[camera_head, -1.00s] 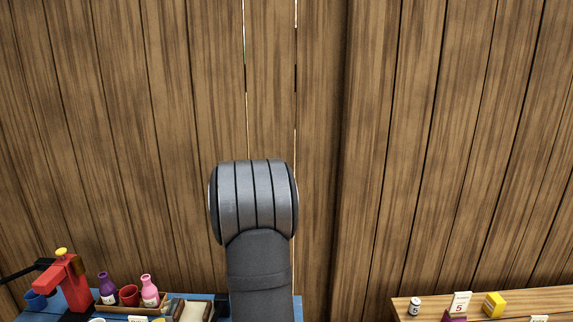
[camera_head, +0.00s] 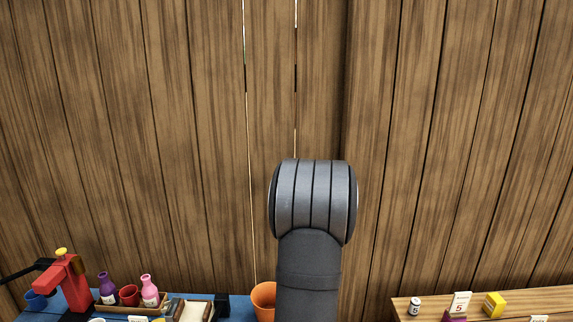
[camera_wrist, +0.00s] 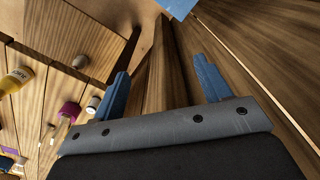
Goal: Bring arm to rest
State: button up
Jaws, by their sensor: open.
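My arm stands upright in the middle of the head view, its rounded grey joint in front of the wooden wall. My gripper (camera_wrist: 163,88) shows only in the wrist view, where its two blue fingers are spread apart with nothing between them. Behind the fingers are wooden planks. The gripper is not visible in the head view.
A blue table (camera_head: 240,308) at lower left holds a red balance stand (camera_head: 70,284), a purple bottle (camera_head: 107,288), a pink bottle (camera_head: 149,292) and an orange cup (camera_head: 264,300), partly behind my arm. A wooden shelf (camera_head: 550,299) at right holds a yellow block (camera_head: 494,304).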

jog(key=shift+s+d, duration=0.2)
jog(key=shift+d, duration=1)
